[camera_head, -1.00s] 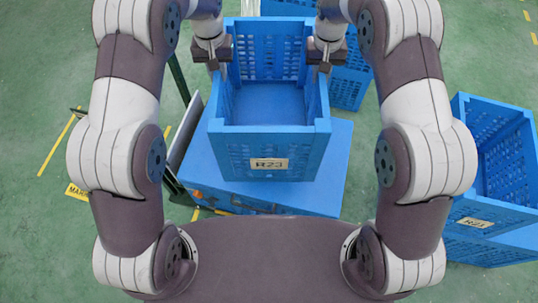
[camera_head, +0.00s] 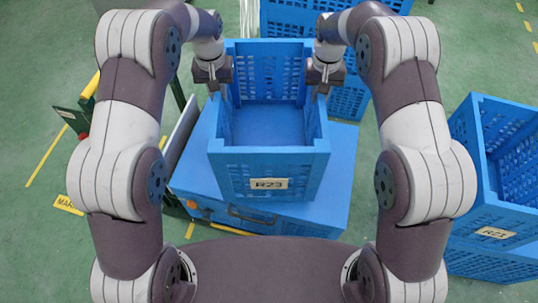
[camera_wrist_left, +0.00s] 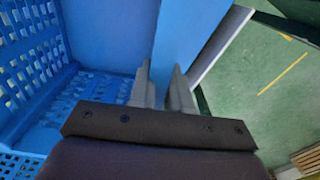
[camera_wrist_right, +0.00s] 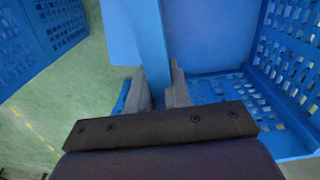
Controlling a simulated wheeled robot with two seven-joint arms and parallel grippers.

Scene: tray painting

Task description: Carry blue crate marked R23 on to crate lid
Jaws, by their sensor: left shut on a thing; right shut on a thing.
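The blue crate marked R23 (camera_head: 268,162) is empty and upright in the head view, between my two arms. It appears over the flat blue lid (camera_head: 335,165), overlapping it in the picture; I cannot tell whether they touch. My left gripper (camera_head: 214,90) is shut on the crate's left wall, which also shows between its fingers in the left wrist view (camera_wrist_left: 172,45). My right gripper (camera_head: 324,88) is shut on the right wall, seen between its fingers in the right wrist view (camera_wrist_right: 150,45). The crate hides the middle of the lid.
Another labelled blue crate (camera_head: 490,215) stands at the right on a blue crate. More blue crates (camera_head: 348,100) are stacked behind. A green-sided frame (camera_head: 72,120) is at the left. Green floor with yellow lines is clear between the lid and the right stack.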

